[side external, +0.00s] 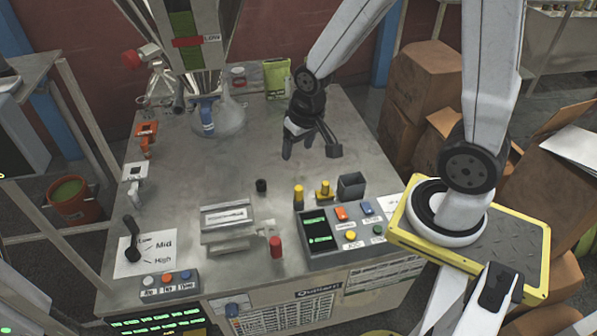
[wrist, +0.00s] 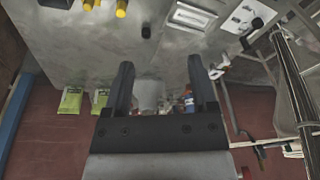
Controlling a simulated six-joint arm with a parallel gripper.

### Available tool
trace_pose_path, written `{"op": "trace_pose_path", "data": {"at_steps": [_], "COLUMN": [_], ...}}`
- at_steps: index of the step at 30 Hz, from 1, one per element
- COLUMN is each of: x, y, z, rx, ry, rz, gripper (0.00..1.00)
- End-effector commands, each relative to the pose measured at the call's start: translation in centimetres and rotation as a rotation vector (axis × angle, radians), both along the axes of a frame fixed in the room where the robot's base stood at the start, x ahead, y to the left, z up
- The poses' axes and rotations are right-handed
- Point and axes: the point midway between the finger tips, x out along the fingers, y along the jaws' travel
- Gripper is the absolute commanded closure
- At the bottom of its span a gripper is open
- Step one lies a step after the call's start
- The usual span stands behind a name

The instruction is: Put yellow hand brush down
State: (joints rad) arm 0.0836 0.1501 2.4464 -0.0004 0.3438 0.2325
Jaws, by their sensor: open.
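My gripper (side external: 310,150) is above the right rear part of the grey machine top (side external: 215,165), with its fingers spread and nothing visible between them. In the wrist view the two dark fingers (wrist: 161,65) are also wide apart and empty. I cannot make out a yellow hand brush in either view. The small yellow pieces on the machine top are a yellow upright knob (side external: 299,195) and a yellow fitting (side external: 324,190), both apart from my gripper.
A glass vessel (side external: 232,118) stands under the hopper (side external: 195,35) at the back. A green packet (side external: 278,78) stands at the rear edge. A button panel (side external: 340,240), a dark box (side external: 351,186) and a grey block (side external: 228,227) occupy the front. The middle is mostly clear.

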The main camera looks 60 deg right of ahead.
Motion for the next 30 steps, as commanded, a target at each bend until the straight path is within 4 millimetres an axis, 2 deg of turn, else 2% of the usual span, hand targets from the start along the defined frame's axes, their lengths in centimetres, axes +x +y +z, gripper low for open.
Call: {"op": "trace_pose_path", "data": {"at_steps": [3, 9, 30], "x": [-1.5, -2.9, -3.1], "y": [1.5, 2.5, 2.6], "z": [1.0, 1.6, 1.7], "rx": [-0.024, -0.048, -0.052], "ry": [-0.017, -0.027, -0.028], "rz": [0.157, 0.296, 0.310], "gripper": [0.26, 0.26, 0.26]}}
